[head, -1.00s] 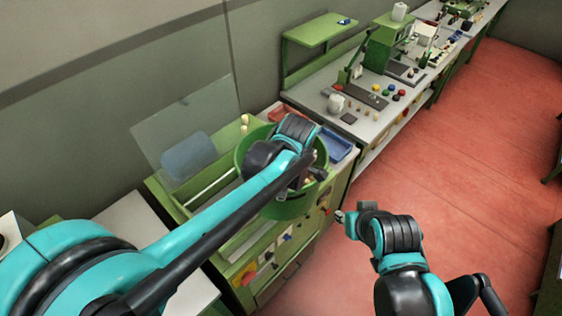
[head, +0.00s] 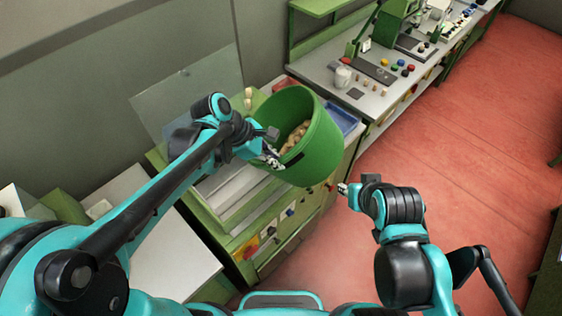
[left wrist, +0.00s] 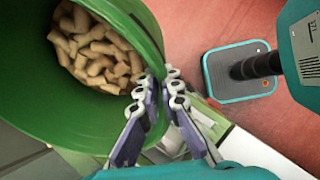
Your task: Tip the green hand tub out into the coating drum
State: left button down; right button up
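The green tub (head: 318,150) is tilted in the head view, its mouth turned left and towards me, with many pale corks (head: 296,136) inside. In the left wrist view I look into the tub (left wrist: 60,115), and corks (left wrist: 98,50) lie against its far end. My left gripper (head: 270,150) is at the tub's rim; its fingers (left wrist: 160,92) appear closed on the wall there. My right gripper (head: 347,189) hangs apart over the floor, its finger opening unclear. A green machine (head: 262,228) with a raised clear cover stands below; I cannot make out the drum itself.
A blue tray (head: 343,119) sits behind the tub. A long bench (head: 372,98) with a white cup (head: 343,76) and coloured buttons runs to the back right. The red floor (head: 460,150) on the right is clear.

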pick_arm(q)
jog(key=shift+a+f+h+b, duration=0.6)
jog(key=shift+f+h+b, duration=0.25)
jog(key=shift+b, duration=0.3)
jog(key=a+f+n+h+b, duration=0.1)
jog(key=a+f+h+b, duration=0.2)
jog(key=a+h+b, duration=1)
jog(key=shift+a+b, duration=0.25)
jog(key=shift+b, duration=5.1)
jog(key=shift+w, duration=0.1)
